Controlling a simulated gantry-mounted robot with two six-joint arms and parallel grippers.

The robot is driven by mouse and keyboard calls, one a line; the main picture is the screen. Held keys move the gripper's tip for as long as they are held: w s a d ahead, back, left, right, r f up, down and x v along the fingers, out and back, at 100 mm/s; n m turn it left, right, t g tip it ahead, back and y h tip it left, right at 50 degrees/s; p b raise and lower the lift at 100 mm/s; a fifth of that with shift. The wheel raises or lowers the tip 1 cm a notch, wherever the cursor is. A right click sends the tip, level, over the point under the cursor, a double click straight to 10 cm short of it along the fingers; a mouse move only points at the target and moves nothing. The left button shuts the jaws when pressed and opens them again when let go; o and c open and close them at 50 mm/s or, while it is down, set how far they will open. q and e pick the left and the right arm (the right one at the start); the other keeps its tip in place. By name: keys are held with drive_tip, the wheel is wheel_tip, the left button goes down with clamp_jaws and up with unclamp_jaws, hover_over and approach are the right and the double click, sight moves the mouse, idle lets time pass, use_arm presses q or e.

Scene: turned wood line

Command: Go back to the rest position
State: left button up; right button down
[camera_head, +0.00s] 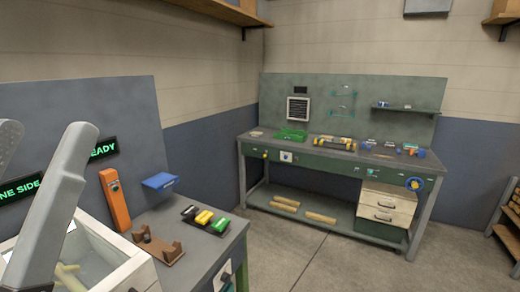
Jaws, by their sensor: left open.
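My left gripper (45,130) is large and close at the left edge, with two grey fingers pointing up and spread apart. It is open and nothing shows between the fingers. It stands in front of the dark panel and above a pale open box (125,272), which holds light wooden pieces (68,274). Its lower part is cut off by the picture edge. My right gripper is not in view.
A green workbench (340,158) stands at the back. Grey floor (300,262) lies open between.

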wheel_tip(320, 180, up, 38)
drive_tip(key=p, duration=3.8)
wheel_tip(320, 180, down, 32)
drive_tip(key=b, duration=3.2)
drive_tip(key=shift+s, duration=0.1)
